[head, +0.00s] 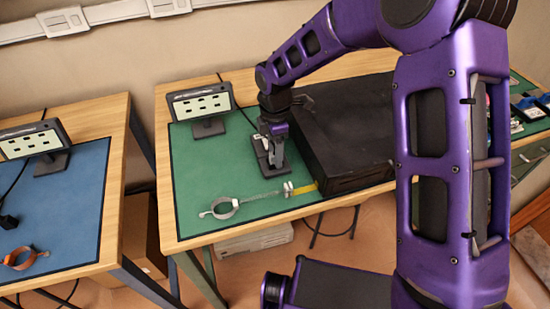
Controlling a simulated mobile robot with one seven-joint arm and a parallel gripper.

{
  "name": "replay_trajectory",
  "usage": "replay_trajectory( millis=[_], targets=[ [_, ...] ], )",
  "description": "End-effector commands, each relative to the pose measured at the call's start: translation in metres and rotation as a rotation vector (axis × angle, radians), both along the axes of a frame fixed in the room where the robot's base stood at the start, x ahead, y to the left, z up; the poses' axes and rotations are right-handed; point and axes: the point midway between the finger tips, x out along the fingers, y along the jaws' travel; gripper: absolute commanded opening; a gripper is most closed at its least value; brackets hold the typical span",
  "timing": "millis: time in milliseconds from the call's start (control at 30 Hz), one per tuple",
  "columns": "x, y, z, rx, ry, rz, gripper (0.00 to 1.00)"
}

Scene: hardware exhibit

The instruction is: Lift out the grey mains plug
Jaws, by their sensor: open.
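My gripper (276,158) points down over the green mat (195,155), left of a large black case. Its jaws are open. Directly at the gripper is a small dark block with light parts (261,147), partly hidden by the fingers. I cannot make out the grey mains plug with certainty; it may be at this block, behind my fingers. I cannot tell whether the fingers touch anything there.
The black case (345,130) stands close right of the gripper. A small screen (201,103) stands behind left. A grey strap loop (225,208) and small metal-and-yellow items (299,188) lie near the front edge. The mat's left part is clear. A blue-matted table (75,200) stands left.

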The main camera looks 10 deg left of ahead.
Motion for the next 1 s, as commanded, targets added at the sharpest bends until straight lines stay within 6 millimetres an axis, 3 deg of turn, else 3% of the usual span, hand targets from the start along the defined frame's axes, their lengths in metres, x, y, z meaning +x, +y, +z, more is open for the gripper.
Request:
replay_trajectory(
  millis=[67, 400, 733, 1000],
  targets=[
    [0.0, 0.0, 0.0, 0.0, 0.0, 0.0, 0.62],
    [0.0, 0.0, 0.001, 0.0, 0.0, 0.0, 0.01],
    [0.001, 0.0, 0.007, 0.001, -0.002, 0.0, 0.0],
    [0.001, 0.0, 0.057, 0.003, -0.004, -0.001, 0.0]
  ],
)
